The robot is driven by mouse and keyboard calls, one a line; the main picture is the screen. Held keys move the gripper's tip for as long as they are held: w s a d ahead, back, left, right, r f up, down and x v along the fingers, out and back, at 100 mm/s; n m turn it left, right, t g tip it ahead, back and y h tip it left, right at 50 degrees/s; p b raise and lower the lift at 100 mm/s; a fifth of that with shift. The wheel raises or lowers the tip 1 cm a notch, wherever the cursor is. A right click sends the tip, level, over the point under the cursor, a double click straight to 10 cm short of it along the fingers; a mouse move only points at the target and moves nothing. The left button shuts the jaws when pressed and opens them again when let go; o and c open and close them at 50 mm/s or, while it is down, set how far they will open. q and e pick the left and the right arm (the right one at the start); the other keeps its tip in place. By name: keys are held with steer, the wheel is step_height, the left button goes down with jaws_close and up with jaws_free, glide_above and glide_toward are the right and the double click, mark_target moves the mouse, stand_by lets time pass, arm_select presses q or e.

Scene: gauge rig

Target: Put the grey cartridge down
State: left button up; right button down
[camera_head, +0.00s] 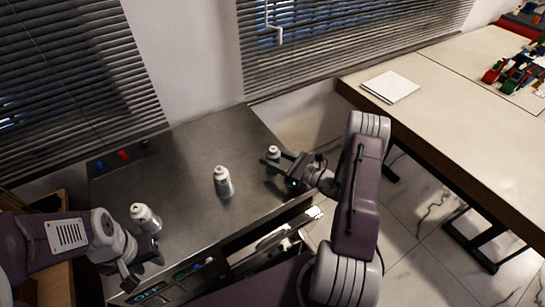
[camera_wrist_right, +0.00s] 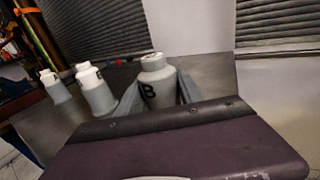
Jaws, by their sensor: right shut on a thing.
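My right gripper (camera_head: 275,164) is shut on a grey cartridge with a white cap (camera_head: 273,152), near the right edge of the dark bench. In the right wrist view this cartridge (camera_wrist_right: 157,88) stands upright between the fingers and bears a black letter B. Its base is hidden, so I cannot tell whether it touches the bench. A second cartridge (camera_head: 223,183) stands at mid-bench, and a third (camera_head: 145,218) stands at the left. My left gripper (camera_head: 143,272) is low at the bench's front left, its fingers apart and empty, nearer the viewer than the third cartridge.
The dark grey bench top (camera_head: 190,155) is clear behind the cartridges. Small coloured buttons (camera_head: 123,155) sit at its back left. An open bay (camera_head: 262,240) shows at the bench's front. A pale table (camera_head: 460,95) with a white pad (camera_head: 390,87) stands at right, beyond a gap.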

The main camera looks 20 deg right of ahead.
steer(key=shift+s+f, duration=0.1)
steer(key=shift+f, duration=0.05)
steer(key=c, duration=0.8)
jaws_free()
steer(key=shift+o, duration=0.2)
